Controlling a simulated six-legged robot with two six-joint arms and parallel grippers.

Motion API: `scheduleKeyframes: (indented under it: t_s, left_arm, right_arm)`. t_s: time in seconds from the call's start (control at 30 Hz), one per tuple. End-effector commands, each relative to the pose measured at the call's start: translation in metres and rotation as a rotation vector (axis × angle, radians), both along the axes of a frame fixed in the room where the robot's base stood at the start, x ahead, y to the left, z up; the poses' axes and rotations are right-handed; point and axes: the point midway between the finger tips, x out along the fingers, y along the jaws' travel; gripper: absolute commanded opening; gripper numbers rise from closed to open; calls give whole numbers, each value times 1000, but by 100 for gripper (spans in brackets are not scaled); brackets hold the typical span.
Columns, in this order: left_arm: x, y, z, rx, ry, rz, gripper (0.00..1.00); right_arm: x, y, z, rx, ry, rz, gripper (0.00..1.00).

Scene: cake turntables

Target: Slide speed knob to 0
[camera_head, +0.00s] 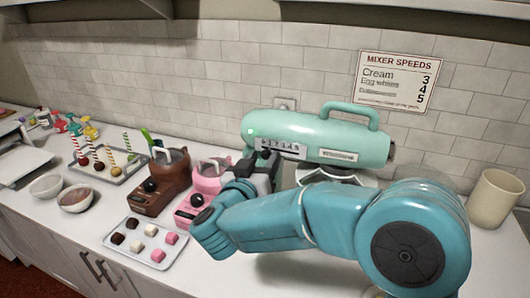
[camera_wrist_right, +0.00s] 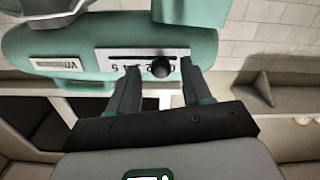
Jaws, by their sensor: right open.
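The mint-green mixer (camera_head: 345,145) stands by the back wall with a pale speed scale panel (camera_head: 280,147) on its front. The black round speed knob (camera_wrist_right: 160,67) shows in the right wrist view, towards the right end of the scale's slot, where it partly covers the digits. That view shows the scale upside down. My right gripper (camera_head: 262,162) is at the panel in the head view. In the wrist view its open fingers (camera_wrist_right: 158,75) lie on either side of the knob with gaps. I cannot tell whether they touch the panel. My left gripper is not in view.
A brown pot machine (camera_head: 150,198) and a pink one (camera_head: 190,212) stand left of my right arm. A tray of sweets (camera_head: 130,250) lies in front of them. A beige cup (camera_head: 494,198) stands at the far right. A speeds sign (camera_head: 397,82) hangs on the wall.

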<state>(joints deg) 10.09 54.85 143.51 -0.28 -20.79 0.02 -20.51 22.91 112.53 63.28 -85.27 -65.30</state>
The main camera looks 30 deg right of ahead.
Motion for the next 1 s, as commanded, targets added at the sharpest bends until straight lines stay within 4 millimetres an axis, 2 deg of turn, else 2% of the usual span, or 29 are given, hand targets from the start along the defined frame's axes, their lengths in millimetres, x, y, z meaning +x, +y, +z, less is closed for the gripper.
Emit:
scheduleKeyframes:
  t_s: [0.2, 0.43, 0.47, 0.6, 0.77, 1.0]
  left_arm:
    - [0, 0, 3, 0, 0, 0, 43]
    - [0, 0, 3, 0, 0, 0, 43]
    - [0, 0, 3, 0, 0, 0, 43]
    - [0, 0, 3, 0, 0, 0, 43]
    - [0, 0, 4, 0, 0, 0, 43]
    - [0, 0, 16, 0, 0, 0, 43]
  right_arm:
    - [12, -13, 0, -1, 1, 0, 49]
    - [13, -14, 0, -1, -1, 0, 49]
    - [13, -14, 0, -1, -1, 0, 46]
    - [13, -14, 0, -1, -1, 0, 0]
    - [13, -13, 0, -1, 1, 1, 0]
    - [28, 1, 1, 0, 0, 3, 0]
